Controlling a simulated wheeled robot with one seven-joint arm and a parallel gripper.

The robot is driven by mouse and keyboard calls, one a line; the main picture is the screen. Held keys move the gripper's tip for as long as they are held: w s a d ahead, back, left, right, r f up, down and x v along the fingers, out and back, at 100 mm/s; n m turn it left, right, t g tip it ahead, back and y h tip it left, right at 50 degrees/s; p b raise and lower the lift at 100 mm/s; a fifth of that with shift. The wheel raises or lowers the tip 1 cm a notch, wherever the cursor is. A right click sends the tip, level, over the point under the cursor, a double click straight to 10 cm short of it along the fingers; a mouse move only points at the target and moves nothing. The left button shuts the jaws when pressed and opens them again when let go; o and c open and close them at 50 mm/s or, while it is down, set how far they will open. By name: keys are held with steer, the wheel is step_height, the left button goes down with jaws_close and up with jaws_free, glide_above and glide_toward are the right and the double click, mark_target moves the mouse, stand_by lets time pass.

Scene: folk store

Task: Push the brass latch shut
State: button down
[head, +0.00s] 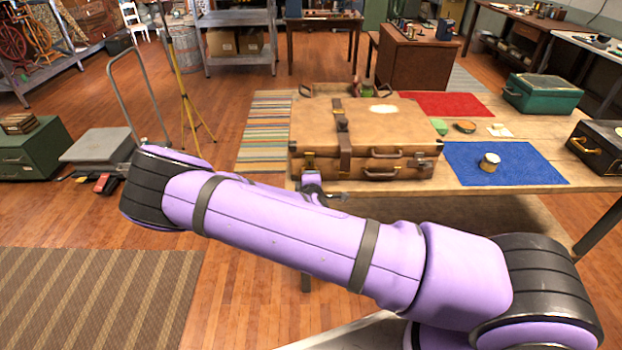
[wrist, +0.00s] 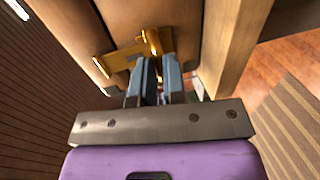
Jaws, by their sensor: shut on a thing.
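A brown leather suitcase (head: 365,125) lies closed on the wooden table. A brass latch (wrist: 148,44) sits on its front face, in the upper middle of the wrist view. In the head view the brass (head: 310,162) shows at the suitcase's front left. My gripper (wrist: 156,62) has its two fingers close together with the tips at the latch, and it is shut on part of the brass. In the head view my gripper (head: 312,182) is just below the suitcase's front left corner, partly hidden by my arm. Whether the latch is fully closed cannot be told.
The table's wooden edge (wrist: 228,50) runs close to the right of my fingers. On the table, a blue mat (head: 520,165) holds a small round tin (head: 489,162). A green case (head: 542,93) and a black case (head: 597,146) stand further right.

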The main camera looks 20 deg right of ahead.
stand_by(0.3)
steer(key=c, duration=1.2)
jaws_free()
steer(key=v, duration=1)
steer(key=shift+s+a, duration=0.1)
steer(key=shift+s, duration=0.25)
